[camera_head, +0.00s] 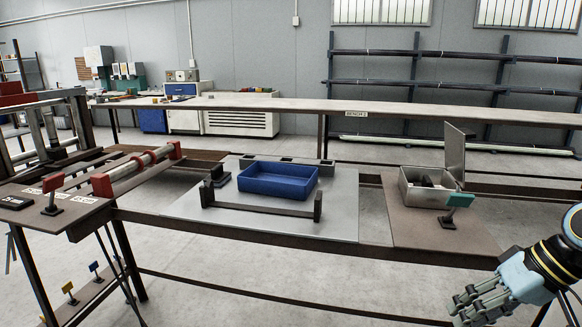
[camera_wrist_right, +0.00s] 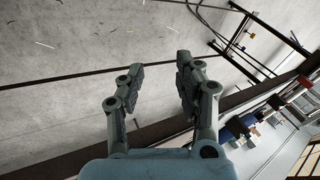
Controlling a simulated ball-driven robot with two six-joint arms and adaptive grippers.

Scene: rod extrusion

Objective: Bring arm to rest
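My right gripper (camera_head: 470,306) is at the lower right of the head view, in front of the bench's right end and clear of everything. In the right wrist view the right gripper (camera_wrist_right: 158,78) shows two fingers spread apart with nothing between them; bare floor lies beyond. My left gripper does not show in either view.
A blue tray (camera_head: 278,181) and a dark bar stand sit on the grey plate (camera_head: 341,205) of the bench. A red roller unit (camera_head: 137,170) is at left.

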